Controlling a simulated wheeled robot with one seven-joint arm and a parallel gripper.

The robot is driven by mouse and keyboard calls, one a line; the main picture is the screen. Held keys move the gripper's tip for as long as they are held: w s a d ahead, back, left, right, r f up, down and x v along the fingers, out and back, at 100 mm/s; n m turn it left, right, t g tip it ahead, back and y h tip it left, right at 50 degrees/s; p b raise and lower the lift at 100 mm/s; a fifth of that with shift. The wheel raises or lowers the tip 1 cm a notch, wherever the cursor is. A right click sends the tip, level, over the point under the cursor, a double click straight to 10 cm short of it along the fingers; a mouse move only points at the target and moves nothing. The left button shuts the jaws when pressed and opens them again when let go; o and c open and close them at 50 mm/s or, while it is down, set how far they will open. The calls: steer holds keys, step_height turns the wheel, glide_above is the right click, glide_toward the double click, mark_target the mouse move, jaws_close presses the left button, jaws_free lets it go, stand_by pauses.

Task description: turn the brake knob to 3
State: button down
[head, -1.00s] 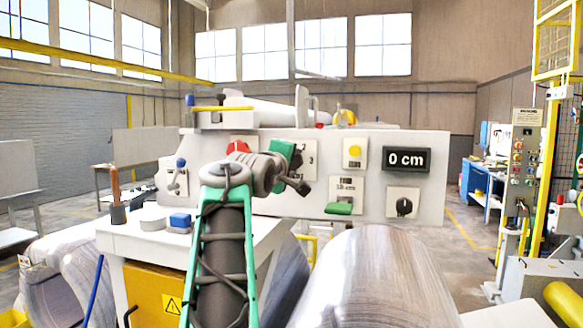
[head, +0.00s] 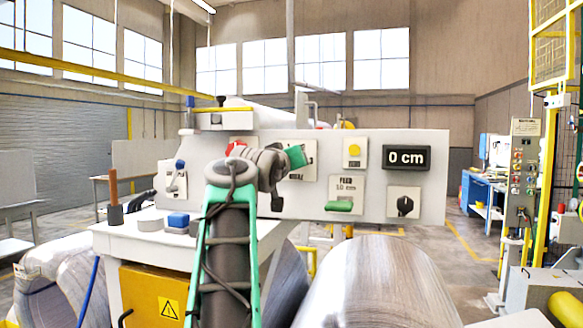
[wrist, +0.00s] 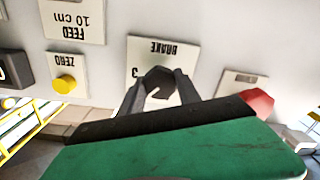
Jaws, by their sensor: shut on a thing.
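The brake plate (wrist: 165,48) is white and appears upside down in the wrist view, with the word BRAKE and a digit 3 visible. Its dark knob (wrist: 158,80) sits between the two dark fingers of my gripper (wrist: 160,92). My gripper is shut on the knob, one finger on each side. The other digits and the pointer's setting cannot be made out. In the head view the brake plate (head: 308,168) is partly covered by my arm and green gripper body, which hide the knob.
On the same panel are a yellow zero button (head: 353,150), a green feed button (head: 339,206), a "0 cm" display (head: 406,158) and a dark rotary knob (head: 405,205). A red part (head: 238,146) shows left of the brake plate. A large wrapped coil (head: 365,285) lies in front.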

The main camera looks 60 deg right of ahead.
steer(key=m+b, duration=0.2)
steer(key=m, duration=0.3)
steer(key=shift+f, duration=0.15)
steer(key=shift+m+b, duration=0.55)
steer(key=shift+m, duration=1.75)
steer(key=c, duration=0.9)
jaws_free()
steer(key=shift+o, duration=0.2)
steer(key=s+a+b, duration=0.1)
steer(key=a+b, duration=0.1)
steer(key=a, duration=0.5)
steer(key=shift+s+a, duration=0.3)
